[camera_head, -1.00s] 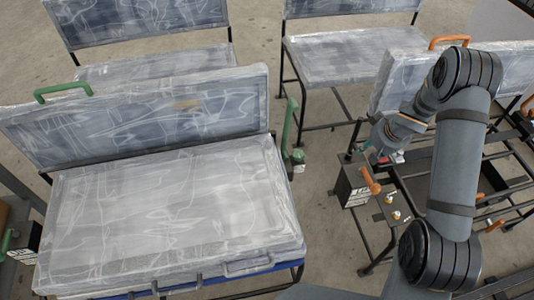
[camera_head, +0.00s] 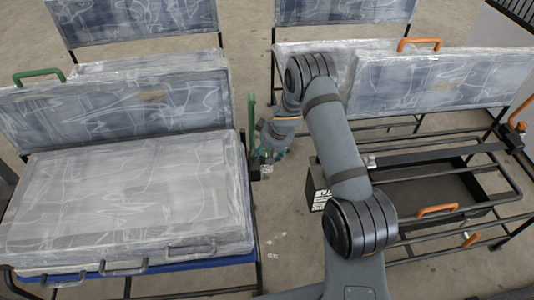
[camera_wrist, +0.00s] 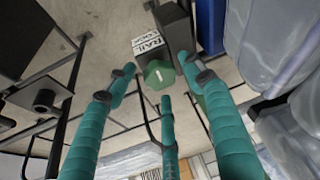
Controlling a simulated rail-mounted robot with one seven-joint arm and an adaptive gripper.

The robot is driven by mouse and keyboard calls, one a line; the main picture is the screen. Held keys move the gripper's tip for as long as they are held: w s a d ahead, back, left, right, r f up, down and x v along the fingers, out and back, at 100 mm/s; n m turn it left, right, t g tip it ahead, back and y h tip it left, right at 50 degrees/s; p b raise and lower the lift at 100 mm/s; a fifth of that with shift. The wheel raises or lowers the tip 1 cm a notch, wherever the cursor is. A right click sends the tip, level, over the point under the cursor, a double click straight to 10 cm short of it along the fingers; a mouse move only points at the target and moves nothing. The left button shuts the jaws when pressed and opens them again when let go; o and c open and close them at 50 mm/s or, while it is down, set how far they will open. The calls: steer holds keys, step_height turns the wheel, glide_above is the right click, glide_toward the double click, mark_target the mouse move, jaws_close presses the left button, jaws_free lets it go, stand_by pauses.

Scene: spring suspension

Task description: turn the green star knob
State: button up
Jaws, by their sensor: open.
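The green star knob (camera_wrist: 158,74) shows in the wrist view, on the end of a dark box with a white label (camera_wrist: 149,42). A pale mark crosses its face. My gripper (camera_wrist: 158,88) is open, with teal fingers spread around the line to the knob; I see no contact. In the head view my gripper (camera_head: 272,146) hangs beside the right edge of the left seat, near an upright green lever (camera_head: 251,112). I cannot make out the knob in the head view.
The plastic-wrapped left seat (camera_head: 125,205) stands close to my gripper's left. A labelled dark box (camera_head: 319,187) and a black frame with orange handles (camera_head: 437,210) are on the right. Bare floor (camera_head: 285,225) shows between them.

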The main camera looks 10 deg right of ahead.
steer(key=shift+c, duration=1.3)
steer(key=shift+r, duration=0.1)
steer(key=c, duration=0.9)
